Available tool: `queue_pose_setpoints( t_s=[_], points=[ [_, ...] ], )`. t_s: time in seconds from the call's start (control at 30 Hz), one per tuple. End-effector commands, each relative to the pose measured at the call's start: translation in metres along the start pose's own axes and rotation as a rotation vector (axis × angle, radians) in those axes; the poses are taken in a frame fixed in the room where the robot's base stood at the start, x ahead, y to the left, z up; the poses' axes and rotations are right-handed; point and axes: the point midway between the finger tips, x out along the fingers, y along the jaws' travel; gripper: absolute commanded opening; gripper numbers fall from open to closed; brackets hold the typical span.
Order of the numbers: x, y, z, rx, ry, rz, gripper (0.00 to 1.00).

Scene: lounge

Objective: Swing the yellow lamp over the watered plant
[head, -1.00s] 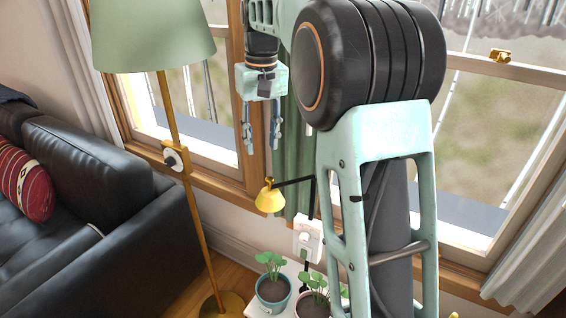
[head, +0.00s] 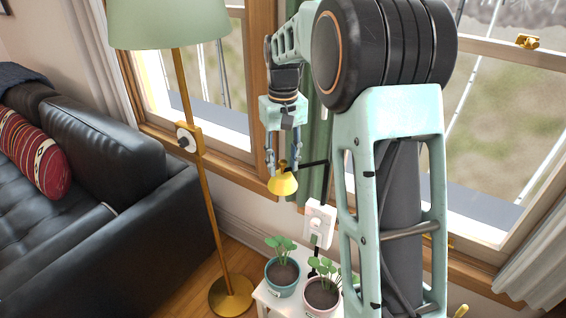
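The yellow lamp (head: 283,184) hangs on a black arm (head: 313,163) and has a small knob on top. In the picture it is above the teal pot's plant (head: 280,245). A second plant (head: 323,280), in a pink pot, stands to the right, partly behind my arm. I cannot tell from the soil which plant is watered. My gripper (head: 283,165) points down at the lamp, with its fingers apart on either side of the lamp's top. Contact with the lamp is not clear.
Both pots stand on a small white table (head: 268,298). A white box (head: 319,222) is on the wall below the lamp's arm. A floor lamp (head: 190,100) stands left of my gripper, with a black sofa (head: 120,165) beyond. Windows and a green curtain (head: 312,120) are behind.

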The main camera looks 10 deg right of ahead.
Motion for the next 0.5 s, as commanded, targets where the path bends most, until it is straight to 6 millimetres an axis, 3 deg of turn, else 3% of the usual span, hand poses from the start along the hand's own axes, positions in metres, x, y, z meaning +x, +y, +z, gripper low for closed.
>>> queue_pose_setpoints(
  t_s=[0.2,0.5],
  points=[
    [0.0002,0.0000,0.0000,0.000,0.000,0.000,0.33],
    [0.0000,-0.0001,-0.0001,0.000,0.000,0.000,0.00]
  ],
)
